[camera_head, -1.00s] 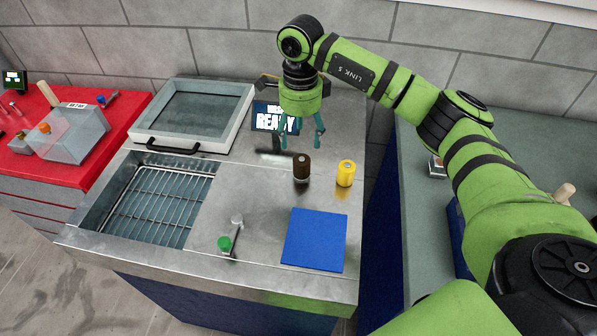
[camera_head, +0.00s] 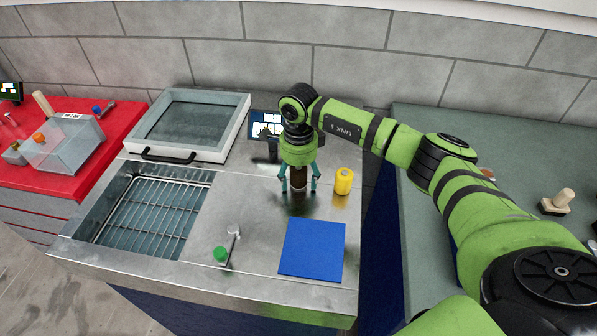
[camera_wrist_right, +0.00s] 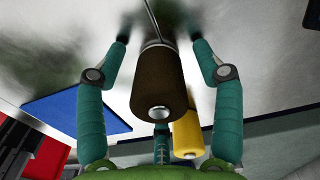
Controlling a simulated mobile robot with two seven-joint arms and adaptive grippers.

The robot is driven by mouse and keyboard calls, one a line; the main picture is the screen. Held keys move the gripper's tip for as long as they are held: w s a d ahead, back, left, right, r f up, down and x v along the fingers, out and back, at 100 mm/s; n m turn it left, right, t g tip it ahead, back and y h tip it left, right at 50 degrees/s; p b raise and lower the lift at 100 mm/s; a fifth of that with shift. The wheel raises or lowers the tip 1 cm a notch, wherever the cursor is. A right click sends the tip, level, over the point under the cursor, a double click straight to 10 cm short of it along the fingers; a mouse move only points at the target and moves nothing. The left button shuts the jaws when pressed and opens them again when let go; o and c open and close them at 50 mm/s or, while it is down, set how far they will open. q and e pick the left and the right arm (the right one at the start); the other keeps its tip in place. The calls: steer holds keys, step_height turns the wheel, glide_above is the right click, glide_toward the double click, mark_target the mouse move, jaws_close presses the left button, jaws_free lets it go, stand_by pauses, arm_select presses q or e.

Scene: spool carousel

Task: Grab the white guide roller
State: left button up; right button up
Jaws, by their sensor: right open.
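A small pale upright piece (camera_head: 233,233), which looks like the white guide roller, stands on the steel worktop beside a green knob (camera_head: 220,254). It blends with the metal, so its outline is unclear. My right gripper (camera_head: 299,188) is well behind and to the right of it, pointing down around a dark brown spool (camera_head: 298,179). In the right wrist view the brown spool (camera_wrist_right: 158,85) stands between the open fingers (camera_wrist_right: 158,33), with gaps visible on both sides. I cannot make out the roller in that view. My left gripper is not in view.
A yellow spool (camera_head: 343,181) stands just right of the brown one. A blue mat (camera_head: 312,250) lies in front. A wire-rack basin (camera_head: 155,215) with a raised framed lid (camera_head: 190,122) is at left. A small screen (camera_head: 266,121) stands behind my gripper.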

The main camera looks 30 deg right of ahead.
jaws_close()
steer(key=shift+r, duration=0.15)
